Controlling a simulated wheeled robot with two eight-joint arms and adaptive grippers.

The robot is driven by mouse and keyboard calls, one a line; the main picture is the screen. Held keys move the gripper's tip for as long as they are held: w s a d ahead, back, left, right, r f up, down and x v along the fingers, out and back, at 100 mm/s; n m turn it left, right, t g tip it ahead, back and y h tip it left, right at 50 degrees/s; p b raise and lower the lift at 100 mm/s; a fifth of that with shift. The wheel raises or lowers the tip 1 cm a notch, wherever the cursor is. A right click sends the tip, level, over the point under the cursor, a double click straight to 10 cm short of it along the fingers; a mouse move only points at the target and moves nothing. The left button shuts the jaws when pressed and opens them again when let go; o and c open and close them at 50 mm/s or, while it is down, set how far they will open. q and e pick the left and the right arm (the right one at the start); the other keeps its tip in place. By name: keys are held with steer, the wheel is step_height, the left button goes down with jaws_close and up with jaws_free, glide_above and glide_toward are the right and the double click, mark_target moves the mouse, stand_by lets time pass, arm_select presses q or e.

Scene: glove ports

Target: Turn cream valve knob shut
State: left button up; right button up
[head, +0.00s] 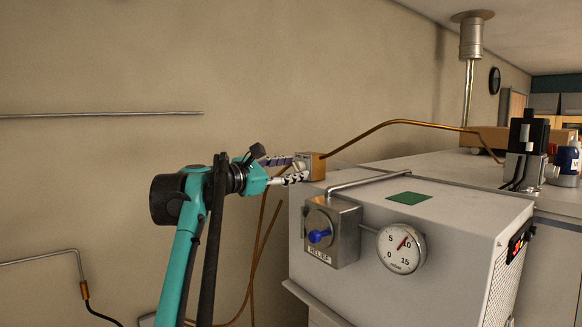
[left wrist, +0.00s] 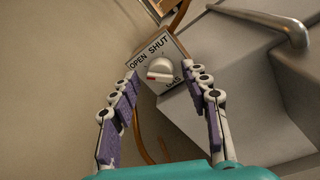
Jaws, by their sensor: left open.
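The cream valve knob (left wrist: 160,69) sits on a grey plate (left wrist: 172,47) lettered OPEN, SHUT and GAS. A red mark shows on the knob's lower-left side, on the side of the word OPEN. My left gripper (left wrist: 160,77) is open, its purple-padded fingers spread on either side of the knob with gaps between. In the head view my left gripper (head: 292,169) reaches from the left to the small brass-coloured valve box (head: 316,165), and its fingers largely hide the knob there. My right gripper is not in view.
A grey cabinet (head: 460,225) stands right of the valve, with a RELIEF box with a blue knob (head: 320,236) and a round gauge (head: 401,248) on its front. A copper pipe (head: 400,122) rises from the valve box.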

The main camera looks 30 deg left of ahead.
arm_select(q)
steer(key=shift+s+d+r, duration=0.1)
steer(key=shift+s, duration=0.1)
steer(key=shift+c, duration=0.7)
steer(key=shift+w, duration=0.1)
jaws_close()
